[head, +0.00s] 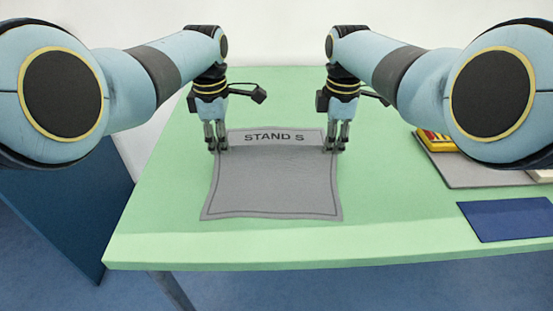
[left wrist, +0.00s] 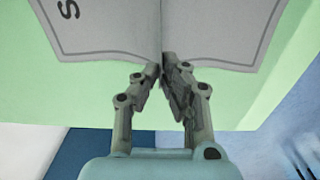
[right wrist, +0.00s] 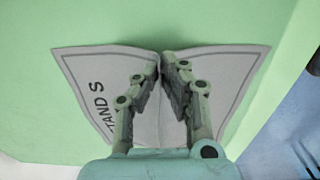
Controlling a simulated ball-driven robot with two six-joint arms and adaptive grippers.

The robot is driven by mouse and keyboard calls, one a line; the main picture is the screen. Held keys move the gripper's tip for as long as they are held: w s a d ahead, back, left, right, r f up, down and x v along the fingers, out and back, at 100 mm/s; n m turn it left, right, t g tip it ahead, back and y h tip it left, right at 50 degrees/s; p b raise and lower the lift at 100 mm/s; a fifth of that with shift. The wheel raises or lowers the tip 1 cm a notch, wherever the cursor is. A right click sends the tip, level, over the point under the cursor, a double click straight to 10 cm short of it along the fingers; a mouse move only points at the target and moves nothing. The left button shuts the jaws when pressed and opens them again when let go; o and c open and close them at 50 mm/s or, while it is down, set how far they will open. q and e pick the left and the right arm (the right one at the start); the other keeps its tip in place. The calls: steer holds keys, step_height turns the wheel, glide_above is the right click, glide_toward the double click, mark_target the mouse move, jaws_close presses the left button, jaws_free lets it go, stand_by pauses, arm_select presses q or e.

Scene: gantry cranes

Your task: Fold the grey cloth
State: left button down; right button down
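My right gripper (head: 336,148) is at the far right corner area. In the right wrist view its fingertips (right wrist: 161,64) are close together on a pinched ridge of the cloth (right wrist: 225,70). The near edge lies slightly wavy on the table.
The green table (head: 160,225) is clear around the cloth. A dark blue flat sheet (head: 507,218) lies at the right, with a grey board (head: 470,174) behind it carrying a yellow and red item (head: 436,140). A dark blue panel (head: 60,215) stands left of the table.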

arm_select(q)
steer(key=shift+r, duration=0.25)
arm_select(e)
steer(key=shift+r, duration=0.25)
